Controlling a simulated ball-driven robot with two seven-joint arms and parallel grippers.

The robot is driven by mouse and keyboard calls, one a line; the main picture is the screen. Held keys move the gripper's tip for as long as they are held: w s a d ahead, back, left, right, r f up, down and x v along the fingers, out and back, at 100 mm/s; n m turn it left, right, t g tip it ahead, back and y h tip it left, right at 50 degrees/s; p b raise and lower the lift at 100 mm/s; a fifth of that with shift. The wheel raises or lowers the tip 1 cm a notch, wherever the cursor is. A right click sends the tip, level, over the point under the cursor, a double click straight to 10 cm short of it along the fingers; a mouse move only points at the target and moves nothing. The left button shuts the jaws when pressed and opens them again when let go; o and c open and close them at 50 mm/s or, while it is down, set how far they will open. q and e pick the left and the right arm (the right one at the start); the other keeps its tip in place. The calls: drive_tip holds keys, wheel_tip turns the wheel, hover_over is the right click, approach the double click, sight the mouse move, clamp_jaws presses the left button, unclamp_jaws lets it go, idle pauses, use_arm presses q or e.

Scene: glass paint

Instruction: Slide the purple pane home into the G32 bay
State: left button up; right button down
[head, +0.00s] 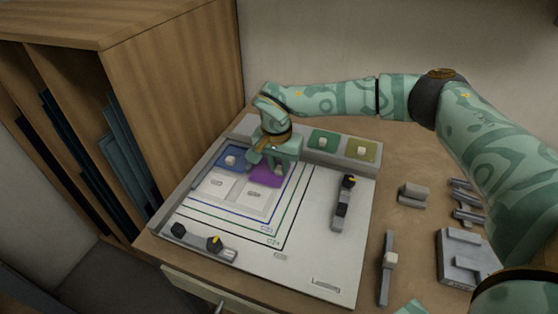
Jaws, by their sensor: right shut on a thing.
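The purple pane (266,177) lies at the upper part of the white board (320,255), beside the pale panes. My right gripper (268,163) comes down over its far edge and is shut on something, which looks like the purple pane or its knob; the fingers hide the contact. Nested coloured outlines with small labels surround the pale panes (222,187); the labels are too small to read surely, so I cannot tell which bay is G32. My left gripper is not in view.
A blue pane (232,159) lies left of my gripper. A green pane (323,141) and an olive pane (361,149) sit on the back ledge. A dark-knobbed slider (344,202) stands on the board's right. A wooden rack (170,90) rises close on the left.

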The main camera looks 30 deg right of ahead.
drive_tip(key=shift+s, duration=0.1)
idle(0.6)
drive_tip(key=shift+w+b, duration=0.5)
drive_tip(key=shift+w, duration=0.75)
idle(0.9)
drive_tip(key=shift+w+r+p, duration=0.1)
drive_tip(key=shift+r+p, duration=0.05)
drive_tip(key=shift+p, duration=0.2)
idle(0.7)
drive_tip(key=c, duration=1.2)
unclamp_jaws()
drive_tip(key=shift+w, duration=0.1)
drive_tip(key=shift+c, duration=0.2)
wheel_tip(320, 180, up, 7)
drive_tip(key=p, duration=0.5)
drive_tip(key=shift+p, duration=0.35)
